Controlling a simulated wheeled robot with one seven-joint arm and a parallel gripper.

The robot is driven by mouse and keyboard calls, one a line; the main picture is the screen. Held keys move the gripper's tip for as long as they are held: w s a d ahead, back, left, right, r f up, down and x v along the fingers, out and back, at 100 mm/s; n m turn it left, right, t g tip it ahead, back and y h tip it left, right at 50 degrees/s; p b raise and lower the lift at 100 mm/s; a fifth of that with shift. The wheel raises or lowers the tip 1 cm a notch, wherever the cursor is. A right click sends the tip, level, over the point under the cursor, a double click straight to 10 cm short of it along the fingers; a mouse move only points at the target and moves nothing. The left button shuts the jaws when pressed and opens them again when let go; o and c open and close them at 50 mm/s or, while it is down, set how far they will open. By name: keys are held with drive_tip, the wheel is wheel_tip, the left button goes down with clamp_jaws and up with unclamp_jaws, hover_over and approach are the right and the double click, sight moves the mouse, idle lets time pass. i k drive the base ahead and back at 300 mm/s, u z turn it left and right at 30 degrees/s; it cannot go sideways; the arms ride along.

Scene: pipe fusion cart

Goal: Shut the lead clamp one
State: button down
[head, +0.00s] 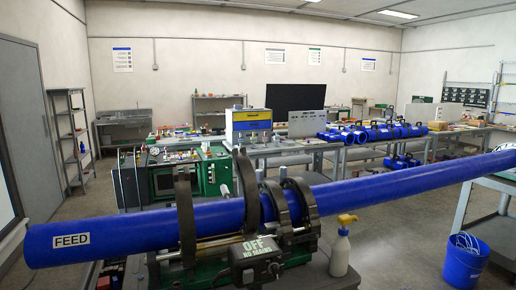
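A long blue pipe (390,190) marked FEED lies across the pipe fusion cart (335,277) in the foreground. Several dark curved clamps stand around it. The leftmost clamp (186,215) rises well above the pipe, with its top standing clear of it. A second clamp (247,188) to its right also rises above the pipe. Two clamps at the right, one (276,212) beside the other (306,206), curve closely over the pipe. No label shows which is lead clamp one. My gripper is not in view.
A dark box (257,262) reading OFF NO MAINS sits at the cart's front. A spray bottle (340,250) stands at its right. A blue bucket (464,262) is on the floor at right. Behind are a green machine (180,178) and benches with blue fittings (375,132).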

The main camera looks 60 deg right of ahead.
sight(243, 169)
drive_tip(key=k, duration=0.3)
drive_tip(key=z, duration=0.75)
